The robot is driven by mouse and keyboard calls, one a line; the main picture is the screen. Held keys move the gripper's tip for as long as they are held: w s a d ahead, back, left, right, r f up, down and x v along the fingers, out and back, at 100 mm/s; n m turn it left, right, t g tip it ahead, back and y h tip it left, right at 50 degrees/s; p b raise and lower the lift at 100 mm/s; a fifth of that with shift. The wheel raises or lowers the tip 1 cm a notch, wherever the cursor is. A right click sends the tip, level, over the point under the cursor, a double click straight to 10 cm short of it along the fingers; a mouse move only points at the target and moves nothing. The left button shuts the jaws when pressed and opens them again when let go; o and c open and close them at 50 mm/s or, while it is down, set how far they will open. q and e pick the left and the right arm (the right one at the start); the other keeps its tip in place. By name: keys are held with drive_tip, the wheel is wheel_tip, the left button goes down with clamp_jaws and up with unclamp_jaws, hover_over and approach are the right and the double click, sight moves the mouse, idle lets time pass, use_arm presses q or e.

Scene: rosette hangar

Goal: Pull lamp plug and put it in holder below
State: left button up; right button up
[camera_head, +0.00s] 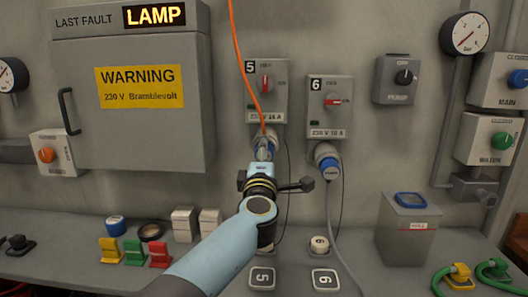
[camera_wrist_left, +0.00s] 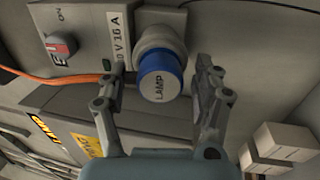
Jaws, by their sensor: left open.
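The blue lamp plug (camera_wrist_left: 160,82), its end cap labelled LAMP, sits in the grey socket (camera_wrist_left: 157,38) under switch box 5 (camera_head: 267,88). My left gripper (camera_head: 265,150) is open, with one finger on each side of the plug in the wrist view (camera_wrist_left: 154,68). Contact with the plug cannot be made out. In the head view my gripper hides most of the plug. An orange cable (camera_head: 234,40) hangs from above down to this spot. A plate marked 5 (camera_head: 262,278) lies on the bench below; my arm hides the place just behind it. My right gripper is not in view.
To the right, a blue plug (camera_head: 326,158) with a grey cord sits under box 6 (camera_head: 330,104). A white round piece (camera_head: 320,243) stands behind plate 6 (camera_head: 325,279). A grey bin (camera_head: 405,235) stands further right. White blocks (camera_head: 184,222) and coloured clips stand left.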

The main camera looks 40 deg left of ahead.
use_arm(q)
drive_tip(key=shift+c, duration=0.2)
idle(0.3)
clamp_jaws()
drive_tip(key=shift+f, duration=0.1)
drive_tip(key=shift+s+d+f, duration=0.1)
drive_tip(key=shift+s, duration=0.05)
drive_tip(key=shift+p+v, duration=0.45)
drive_tip(key=shift+v, duration=2.3)
